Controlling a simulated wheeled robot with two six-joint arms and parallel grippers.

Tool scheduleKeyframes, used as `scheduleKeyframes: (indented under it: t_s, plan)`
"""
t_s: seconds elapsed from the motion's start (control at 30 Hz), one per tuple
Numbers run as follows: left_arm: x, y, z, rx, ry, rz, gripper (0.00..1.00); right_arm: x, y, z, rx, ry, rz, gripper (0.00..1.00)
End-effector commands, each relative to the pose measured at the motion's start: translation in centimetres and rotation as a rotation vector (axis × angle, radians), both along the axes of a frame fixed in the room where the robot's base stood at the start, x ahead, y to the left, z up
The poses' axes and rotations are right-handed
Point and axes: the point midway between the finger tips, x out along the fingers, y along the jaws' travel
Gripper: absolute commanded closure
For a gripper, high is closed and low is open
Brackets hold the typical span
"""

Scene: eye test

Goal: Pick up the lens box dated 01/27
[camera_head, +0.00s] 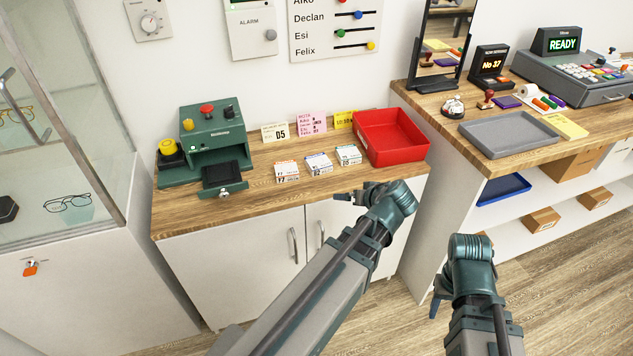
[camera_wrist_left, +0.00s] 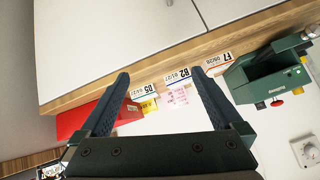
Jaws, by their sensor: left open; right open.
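Three small white lens boxes stand in a row on the wooden counter. The middle box, with a blue stripe (camera_head: 318,163), reads 01/27 in the left wrist view (camera_wrist_left: 178,76). The orange-striped box (camera_head: 286,171) is left of it and the green-striped box (camera_head: 348,155) right of it in the head view. My left gripper (camera_head: 347,197) is open and empty at the counter's front edge, short of the boxes. In its wrist view the middle box shows between the fingers, nearer the right one. My right gripper (camera_head: 437,301) is low by the right counter, small and partly hidden.
A red tray (camera_head: 391,134) stands right of the boxes, and a green machine (camera_head: 205,144) left of them. Cards, one pink (camera_head: 311,124), stand behind the boxes. A glass display case (camera_head: 60,130) is at the left. A grey tray (camera_head: 508,134) lies on the right counter.

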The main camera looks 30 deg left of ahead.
Motion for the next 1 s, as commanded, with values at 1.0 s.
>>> scheduleKeyframes:
  t_s: [1.0]
  plan:
    - [9.1, 14.1, -2.5, 0.111, -0.455, 0.185, 0.00, 0.0, 0.0, -9.1, 0.000, 0.000, 0.001, 0.50]
